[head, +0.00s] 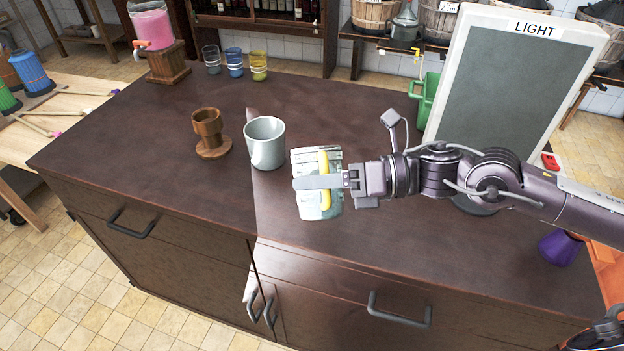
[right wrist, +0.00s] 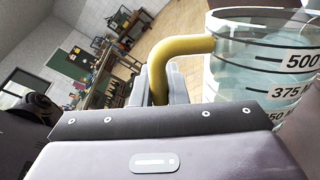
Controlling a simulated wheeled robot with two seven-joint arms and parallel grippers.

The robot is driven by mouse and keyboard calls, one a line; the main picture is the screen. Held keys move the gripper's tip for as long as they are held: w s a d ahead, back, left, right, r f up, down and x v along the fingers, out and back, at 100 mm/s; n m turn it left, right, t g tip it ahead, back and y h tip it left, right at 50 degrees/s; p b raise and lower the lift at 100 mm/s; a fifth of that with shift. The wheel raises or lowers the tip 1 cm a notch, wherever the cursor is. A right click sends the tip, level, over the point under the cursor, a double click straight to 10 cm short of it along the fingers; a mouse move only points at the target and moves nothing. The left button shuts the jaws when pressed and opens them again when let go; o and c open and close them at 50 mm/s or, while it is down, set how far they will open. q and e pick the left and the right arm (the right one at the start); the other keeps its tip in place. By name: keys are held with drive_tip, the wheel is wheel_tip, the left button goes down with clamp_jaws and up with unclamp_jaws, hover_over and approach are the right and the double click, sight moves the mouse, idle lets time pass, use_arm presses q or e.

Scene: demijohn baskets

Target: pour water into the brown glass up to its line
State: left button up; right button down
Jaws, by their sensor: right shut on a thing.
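A clear measuring jug (head: 309,204) with a yellow handle is in the middle of the counter area. My right gripper (head: 325,181) is shut on its handle. In the right wrist view the jug (right wrist: 262,75) shows black graduation marks and pale water; it looks close to upright. I cannot tell whether its base touches the counter. A brown cup-like vessel (head: 207,124) on a round brown foot stands left of the jug, beyond a grey mug (head: 265,143). It looks like wood; its inside and any line are not readable. My left gripper is not in view.
The grey mug stands between the brown vessel and the jug. A clear, a blue (head: 233,62) and a yellow glass (head: 259,66) stand at the back, beside a pink dispenser (head: 152,27). A panel marked LIGHT (head: 512,85) stands at right. The counter's front left is clear.

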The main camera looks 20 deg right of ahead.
idle(0.4)
drive_tip(key=shift+w+r, duration=0.1)
drive_tip(key=shift+r, duration=0.05)
idle(0.7)
drive_tip(key=b, duration=0.2)
drive_tip(key=f+b, duration=0.1)
drive_tip(key=b, duration=0.1)
drive_tip(key=shift+s+f+n, duration=0.15)
drive_tip(key=shift+s+n, duration=0.15)
drive_tip(key=shift+n, duration=0.1)
drive_tip(key=shift+r, duration=0.3)
idle(0.9)
